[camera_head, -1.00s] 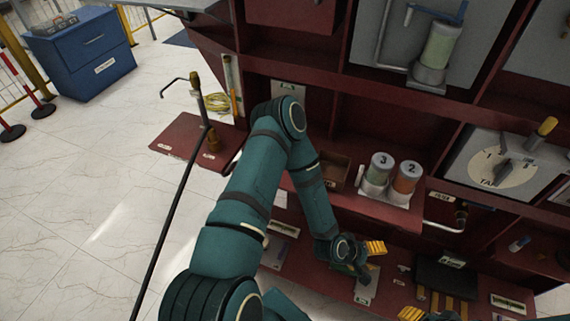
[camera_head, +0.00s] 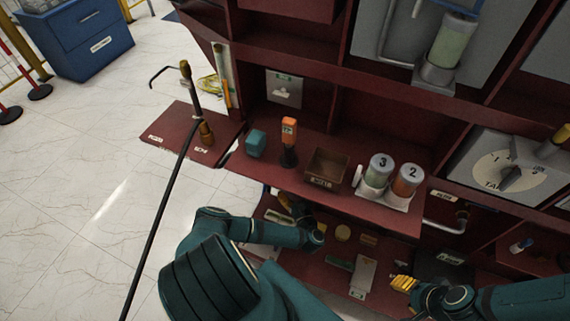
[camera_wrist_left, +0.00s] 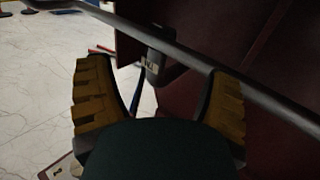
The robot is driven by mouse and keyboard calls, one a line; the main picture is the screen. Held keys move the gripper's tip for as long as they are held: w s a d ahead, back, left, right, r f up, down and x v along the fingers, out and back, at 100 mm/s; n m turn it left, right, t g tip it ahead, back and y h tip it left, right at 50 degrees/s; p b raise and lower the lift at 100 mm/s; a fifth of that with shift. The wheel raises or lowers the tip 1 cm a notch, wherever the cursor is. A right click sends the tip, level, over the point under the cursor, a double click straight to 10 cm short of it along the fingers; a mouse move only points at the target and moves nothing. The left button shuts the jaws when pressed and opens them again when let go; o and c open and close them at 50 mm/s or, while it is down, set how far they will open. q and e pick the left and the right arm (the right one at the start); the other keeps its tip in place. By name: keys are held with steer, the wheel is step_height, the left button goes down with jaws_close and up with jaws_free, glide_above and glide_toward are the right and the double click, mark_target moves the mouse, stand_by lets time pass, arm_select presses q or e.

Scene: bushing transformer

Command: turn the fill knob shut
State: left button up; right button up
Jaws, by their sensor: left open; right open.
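I cannot tell for certain which part is the fill knob. My right gripper (camera_head: 403,284) is open at lower right, over the lower shelf.
The red cabinet shelf (camera_head: 270,176) holds a teal block (camera_head: 256,144), an orange-topped tool (camera_head: 289,140), a brown bin (camera_head: 325,168) and canisters marked 3 (camera_head: 380,170) and 2 (camera_head: 407,180). A black hose (camera_head: 165,220) runs down at left. Floor (camera_head: 70,190) is free there.

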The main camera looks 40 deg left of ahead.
arm_select(q)
steer(key=b+x, duration=0.1)
steer(key=x, duration=1.1)
steer(key=shift+w+a+r, duration=0.1)
steer(key=shift+a, duration=0.05)
steer(key=c, duration=1.2)
